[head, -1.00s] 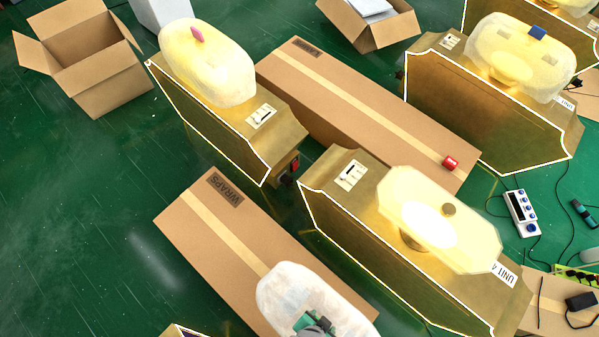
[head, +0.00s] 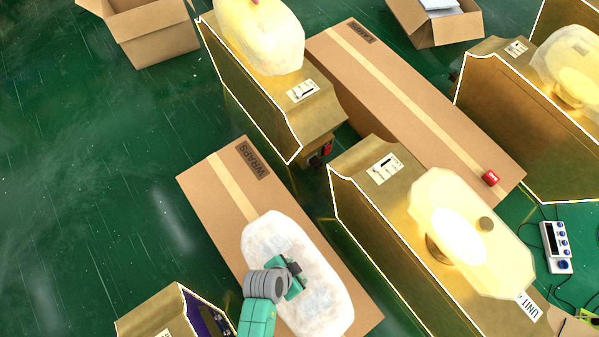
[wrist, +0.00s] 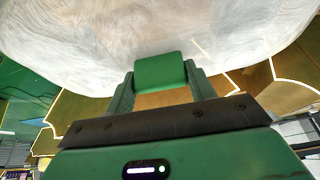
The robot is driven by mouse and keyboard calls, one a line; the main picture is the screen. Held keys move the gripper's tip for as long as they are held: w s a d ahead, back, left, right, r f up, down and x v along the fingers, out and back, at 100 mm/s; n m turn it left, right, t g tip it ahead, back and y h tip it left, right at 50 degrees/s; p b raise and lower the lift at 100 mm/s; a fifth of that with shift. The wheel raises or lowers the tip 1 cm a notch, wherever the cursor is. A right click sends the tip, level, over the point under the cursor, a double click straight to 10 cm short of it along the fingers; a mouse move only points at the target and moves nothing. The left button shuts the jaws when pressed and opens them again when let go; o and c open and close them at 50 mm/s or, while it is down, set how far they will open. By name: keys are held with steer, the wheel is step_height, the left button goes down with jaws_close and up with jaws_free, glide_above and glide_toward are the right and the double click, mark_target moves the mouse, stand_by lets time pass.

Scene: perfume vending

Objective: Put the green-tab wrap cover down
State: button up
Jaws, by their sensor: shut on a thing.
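The green-tab wrap cover (head: 325,305) is a cloudy white, rounded shell. My gripper (head: 292,277) is shut on its green tab (wrist: 160,72), seen between the two fingers in the wrist view. The cover's pale body (wrist: 150,30) fills the top of that view. In the head view the cover overlaps the near half of a long cardboard box marked WRAPS (head: 205,185). I cannot tell whether it touches the box top. My arm hides part of the cover.
A gold unit (head: 355,205) with a glowing cover stands right of the box, and another gold unit (head: 165,312) is at the lower left. A second long box (head: 400,75) carries a small red item (head: 490,178). The far half of the WRAPS box is bare.

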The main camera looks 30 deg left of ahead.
steer(key=shift+w+a, duration=0.45)
steer(key=shift+a, duration=0.35)
step_height(320, 180, down, 4)
steer(key=b, duration=0.3)
steer(key=shift+s+r, duration=0.1)
steer(key=shift+r, duration=0.1)
steer(key=shift+f, duration=0.2)
steer(key=o, duration=1.3)
steer(key=shift+r, duration=0.1)
steer(key=p+v, duration=0.6)
steer(key=v, duration=0.6)
steer(key=shift+r, duration=0.1)
